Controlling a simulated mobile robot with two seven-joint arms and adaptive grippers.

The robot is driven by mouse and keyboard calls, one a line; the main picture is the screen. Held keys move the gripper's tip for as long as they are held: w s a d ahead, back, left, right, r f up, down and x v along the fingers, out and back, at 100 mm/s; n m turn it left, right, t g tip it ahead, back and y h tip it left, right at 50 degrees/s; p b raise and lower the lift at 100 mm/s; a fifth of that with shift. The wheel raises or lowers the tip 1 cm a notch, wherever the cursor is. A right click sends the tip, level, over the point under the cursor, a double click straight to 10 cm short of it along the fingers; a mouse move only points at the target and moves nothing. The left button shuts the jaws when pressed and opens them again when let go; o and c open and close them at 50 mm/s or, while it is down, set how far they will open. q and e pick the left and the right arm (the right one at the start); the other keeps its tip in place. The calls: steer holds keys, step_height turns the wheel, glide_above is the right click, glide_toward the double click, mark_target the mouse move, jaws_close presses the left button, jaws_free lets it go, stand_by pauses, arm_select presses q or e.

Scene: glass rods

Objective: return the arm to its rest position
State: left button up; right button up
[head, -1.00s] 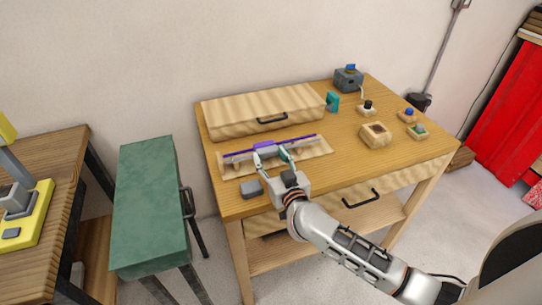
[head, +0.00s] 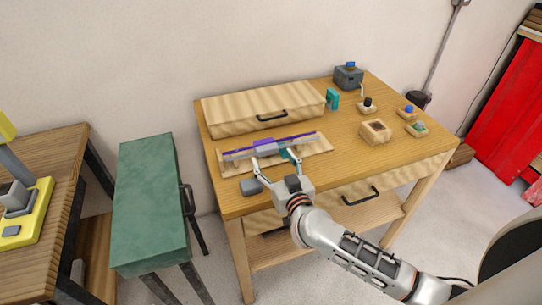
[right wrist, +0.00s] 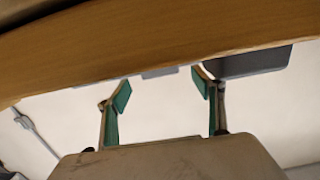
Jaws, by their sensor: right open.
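My right gripper (head: 276,160) is open, at the front edge of the wooden table (head: 320,165). In the right wrist view its two green-padded fingers (right wrist: 163,90) stand wide apart with nothing between them. Just beyond it in the head view, a purple and grey rod (head: 300,137) lies across a light wooden holder (head: 318,150). Part of the rod and holder is hidden behind the fingers. My left gripper does not show.
A small grey block (head: 251,187) sits on the table left of my right gripper. A wooden case (head: 240,113) stands behind the holder. Small wooden blocks with knobs, such as this one (head: 374,131), stand to the right. A green cabinet (head: 150,205) is to the left.

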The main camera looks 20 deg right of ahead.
steer(key=s, duration=0.9)
steer(key=shift+s+d+r, duration=0.1)
steer(key=shift+d+r, duration=0.1)
steer(key=shift+r, duration=0.15)
steer(key=shift+s+r, duration=0.1)
steer(key=shift+r, duration=0.05)
steer(key=s+a+r+n+t+y, duration=0.2)
steer(key=s+a+r+y, duration=0.1)
steer(key=a, duration=0.1)
steer(key=s+a+f+n+g+y, duration=0.2)
steer(key=s+a+f+n+y, duration=0.15)
steer(key=f, duration=0.35)
steer(key=s+d+f+g+h, duration=0.2)
steer(key=s+f, duration=0.3)
steer(key=f, duration=0.3)
steer(key=s+d+f+m+g+h, duration=0.1)
steer(key=s+d+f+g, duration=0.3)
steer(key=f, duration=0.5)
steer(key=shift+s+d+f+h, duration=0.25)
steer(key=shift+s+d+h, duration=0.3)
steer(key=shift+d+h, duration=0.15)
